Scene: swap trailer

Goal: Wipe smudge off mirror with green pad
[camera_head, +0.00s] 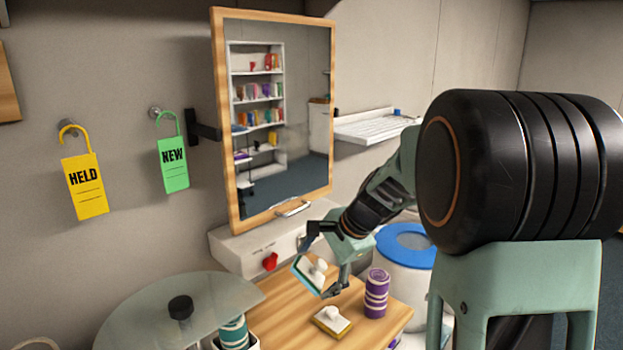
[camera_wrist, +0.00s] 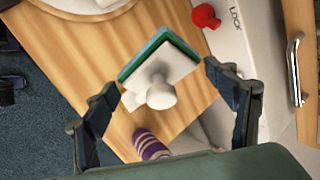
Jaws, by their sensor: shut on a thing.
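The mirror (camera_head: 305,110) has a wooden frame and stands out from the wall, reflecting a bookshelf. A faint greyish patch shows on its right half; I cannot tell for certain that it is the smudge. My gripper (camera_head: 322,272) is shut on the green pad (camera_head: 310,274), a white block with a knob and a green layer. It is held above the wooden table, below the mirror and apart from it. In the wrist view, the green pad (camera_wrist: 160,72) sits between the fingertips of my gripper (camera_wrist: 162,80), knob towards the camera.
A yellow-edged pad (camera_head: 332,320) and a purple striped roll (camera_head: 376,292) stand on the table (camera_head: 280,312). A blue-rimmed white bin (camera_head: 405,262) is behind. A red knob (camera_head: 270,261) sits on the white ledge under the mirror. A round glass top (camera_head: 140,315) is at left.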

